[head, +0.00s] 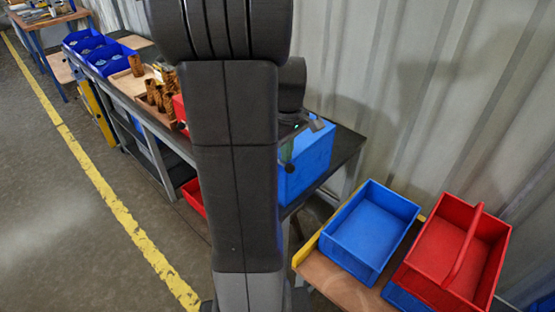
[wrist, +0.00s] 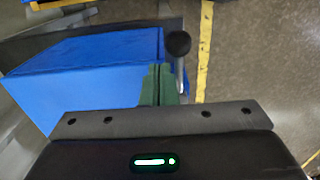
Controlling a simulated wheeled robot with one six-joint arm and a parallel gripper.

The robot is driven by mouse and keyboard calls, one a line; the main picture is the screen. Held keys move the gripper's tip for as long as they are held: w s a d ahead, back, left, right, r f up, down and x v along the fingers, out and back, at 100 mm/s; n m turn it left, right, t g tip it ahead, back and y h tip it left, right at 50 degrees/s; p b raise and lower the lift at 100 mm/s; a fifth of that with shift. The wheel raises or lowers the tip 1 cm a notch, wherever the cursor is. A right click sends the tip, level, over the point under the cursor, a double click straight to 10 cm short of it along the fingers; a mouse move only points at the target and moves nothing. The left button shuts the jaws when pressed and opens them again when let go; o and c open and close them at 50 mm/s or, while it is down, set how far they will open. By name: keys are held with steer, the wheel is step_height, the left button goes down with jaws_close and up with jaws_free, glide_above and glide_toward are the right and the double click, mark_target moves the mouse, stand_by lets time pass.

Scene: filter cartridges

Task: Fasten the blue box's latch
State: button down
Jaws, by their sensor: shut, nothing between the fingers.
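The blue box (head: 312,158) stands on the dark bench top, partly hidden behind my arm in the head view. In the wrist view its blue surfaces (wrist: 85,75) fill the left side. The latch shows as a black ball knob (wrist: 178,43) on a short metal rod at the box's right edge. The knob also shows in the head view (head: 289,168). My gripper (wrist: 161,72) is shut and empty, its green fingers just left of the rod. I cannot tell whether they touch it. Whether the latch is fastened is unclear.
A blue bin (head: 368,232) and a red carrier with a handle (head: 482,226) stand on a lower wooden surface at right. Brown cartridges (head: 155,92) and several blue bins (head: 93,48) line the bench at left. A corrugated wall (head: 420,90) is behind; open floor lies left.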

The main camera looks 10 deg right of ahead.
steer(key=shift+f, duration=0.45)
steer(key=shift+r, duration=0.15)
steer(key=shift+s+a, duration=0.1)
stand_by(0.3)
steer(key=shift+s+a, duration=0.35)
steer(key=shift+s, duration=0.15)
